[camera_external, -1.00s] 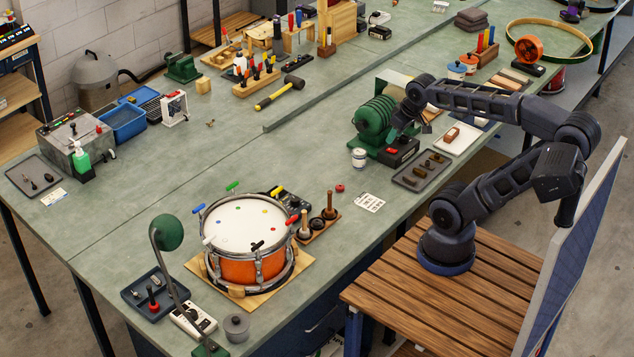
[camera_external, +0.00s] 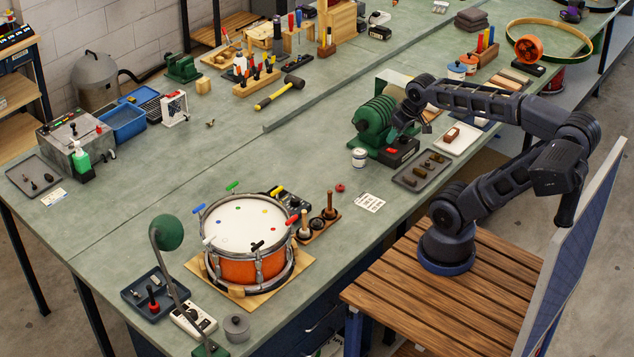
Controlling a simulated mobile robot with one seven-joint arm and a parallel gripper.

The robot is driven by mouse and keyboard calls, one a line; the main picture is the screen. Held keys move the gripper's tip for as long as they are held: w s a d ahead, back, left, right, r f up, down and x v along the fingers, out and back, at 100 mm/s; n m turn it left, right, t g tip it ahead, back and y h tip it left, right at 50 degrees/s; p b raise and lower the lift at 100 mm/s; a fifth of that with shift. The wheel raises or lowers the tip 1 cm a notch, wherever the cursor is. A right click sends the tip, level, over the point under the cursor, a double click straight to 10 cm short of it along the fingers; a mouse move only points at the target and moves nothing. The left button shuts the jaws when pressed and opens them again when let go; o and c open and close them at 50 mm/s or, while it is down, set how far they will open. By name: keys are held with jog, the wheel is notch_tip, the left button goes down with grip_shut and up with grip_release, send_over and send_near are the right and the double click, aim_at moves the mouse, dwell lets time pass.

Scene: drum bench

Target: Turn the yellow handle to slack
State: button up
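An orange drum (camera_external: 239,270) with a white head and metal hoop stands on a wooden board at the front of the bench. Small coloured handles sit around its rim. The yellow handle (camera_external: 280,190) is at the drum's far right edge, beside a dark box. The others are green (camera_external: 232,187), blue (camera_external: 197,209), red (camera_external: 292,219), black (camera_external: 257,245) and white (camera_external: 209,240). My gripper (camera_external: 397,136) is well to the right of and behind the drum, by a green ribbed machine, far from the yellow handle. Its fingers are too small and dark to read.
A dark box (camera_external: 278,201) and a wooden stand with pegs (camera_external: 318,228) are close to the drum's right side. A green lamp (camera_external: 166,232) rises at its left. A white can (camera_external: 359,157) and a tray (camera_external: 421,170) lie near my gripper. The bench middle is clear.

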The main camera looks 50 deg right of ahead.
jog(key=shift+w, duration=0.1)
jog(key=m+g, duration=0.5)
jog(key=m, duration=1.3)
send_over(277, 189)
notch_tip(277, 189, down, 6)
notch_tip(277, 189, down, 10)
jog(key=shift+f, duration=0.2)
jog(key=shift+c, duration=0.4)
grip_shut()
